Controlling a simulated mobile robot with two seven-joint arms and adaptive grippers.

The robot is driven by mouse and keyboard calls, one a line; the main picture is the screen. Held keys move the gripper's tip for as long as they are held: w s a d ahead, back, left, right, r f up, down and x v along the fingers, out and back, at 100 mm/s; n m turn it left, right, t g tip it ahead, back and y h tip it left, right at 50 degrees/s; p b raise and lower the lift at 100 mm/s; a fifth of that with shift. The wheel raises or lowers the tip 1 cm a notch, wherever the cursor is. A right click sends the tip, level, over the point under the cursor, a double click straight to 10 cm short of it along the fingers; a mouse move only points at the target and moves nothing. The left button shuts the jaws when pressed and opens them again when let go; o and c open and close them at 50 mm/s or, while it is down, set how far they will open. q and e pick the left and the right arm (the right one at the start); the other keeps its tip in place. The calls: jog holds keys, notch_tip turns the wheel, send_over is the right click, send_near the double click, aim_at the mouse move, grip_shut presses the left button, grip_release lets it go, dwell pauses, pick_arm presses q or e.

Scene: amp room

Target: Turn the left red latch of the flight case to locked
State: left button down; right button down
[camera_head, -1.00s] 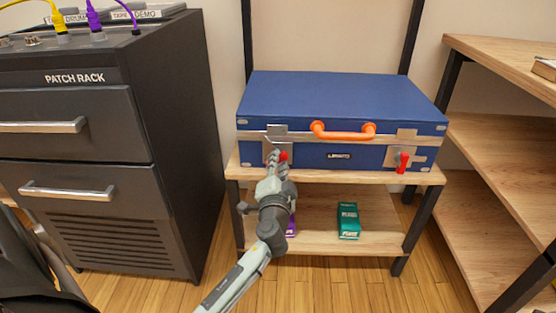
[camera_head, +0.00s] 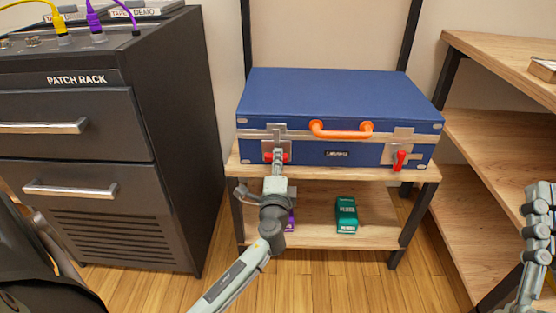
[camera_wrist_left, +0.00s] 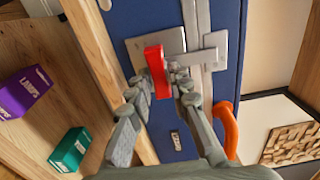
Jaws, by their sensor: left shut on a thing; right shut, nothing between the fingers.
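The blue flight case (camera_head: 330,95) lies closed on a wooden shelf, with an orange handle (camera_head: 340,130) on its front. My left gripper (camera_head: 277,154) is at the left red latch (camera_head: 268,156) and shut on it. Red shows on both sides of the fingers, so the latch lies about level. In the left wrist view, the red latch (camera_wrist_left: 157,72) sits between the fingertips of my left gripper (camera_wrist_left: 160,85), parallel to the metal strip. The right red latch (camera_head: 399,160) points down. My right gripper (camera_head: 540,195) is shut and empty at the right edge.
A green box (camera_head: 346,214) and a mostly hidden purple box (camera_head: 291,220) lie on the lower shelf. The black patch rack (camera_head: 170,150) stands close on the left. A wooden shelf unit (camera_head: 490,140) stands on the right.

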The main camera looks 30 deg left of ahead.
dwell(0.4)
pick_arm(q)
jog(key=c, duration=1.4)
grip_release()
jog(key=v, duration=1.2)
jog(key=shift+s, duration=0.1)
